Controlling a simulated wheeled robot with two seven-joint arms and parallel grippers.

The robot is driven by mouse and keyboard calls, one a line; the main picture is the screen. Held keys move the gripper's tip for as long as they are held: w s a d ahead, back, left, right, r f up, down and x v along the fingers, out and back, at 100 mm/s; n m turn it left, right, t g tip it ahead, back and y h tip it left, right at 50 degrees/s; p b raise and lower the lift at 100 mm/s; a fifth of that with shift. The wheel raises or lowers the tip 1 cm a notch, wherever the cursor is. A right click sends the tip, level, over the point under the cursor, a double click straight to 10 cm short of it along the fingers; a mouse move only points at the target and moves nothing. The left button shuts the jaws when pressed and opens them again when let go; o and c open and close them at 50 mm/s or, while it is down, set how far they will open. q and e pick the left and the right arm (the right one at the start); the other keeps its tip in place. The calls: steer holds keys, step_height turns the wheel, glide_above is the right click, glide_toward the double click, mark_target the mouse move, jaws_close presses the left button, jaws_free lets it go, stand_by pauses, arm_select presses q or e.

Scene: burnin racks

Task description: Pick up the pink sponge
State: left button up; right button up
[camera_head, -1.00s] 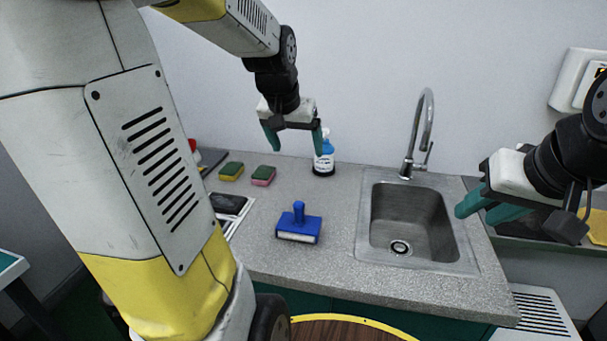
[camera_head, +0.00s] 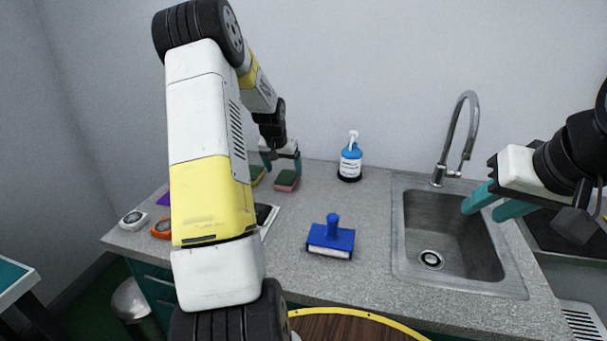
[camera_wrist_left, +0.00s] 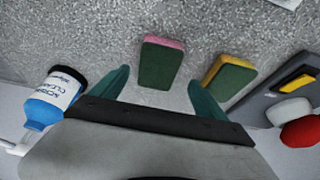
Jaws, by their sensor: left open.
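The pink sponge (camera_head: 286,181), with a dark green scouring top, lies on the grey counter; it also shows in the left wrist view (camera_wrist_left: 160,63). My left gripper (camera_head: 282,163) is open just above and behind it, and one finger overlaps the area by the sponge in the head view. In the left wrist view the open fingers (camera_wrist_left: 158,85) are spread wider than the sponge, which lies ahead of and between them. My right gripper (camera_head: 487,203) is over the sink, its two teal fingers apart and nothing visible between them.
A yellow-green sponge (camera_wrist_left: 228,76) lies close beside the pink one. A blue-and-white cleaner bottle (camera_head: 350,160) stands at the other side. A blue brush (camera_head: 331,240) lies in front, with the sink (camera_head: 445,235) to its right. My left arm hides part of the counter's left.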

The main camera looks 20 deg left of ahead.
mark_target(286, 177)
arm_select(q)
steer(key=shift+d+x, duration=0.1)
steer(key=shift+x, duration=0.85)
steer(key=shift+d+x, duration=0.15)
steer(key=shift+x, duration=0.8)
steer(key=shift+s+f, duration=0.1)
steer(key=shift+f, duration=0.15)
steer(key=c, duration=1.4)
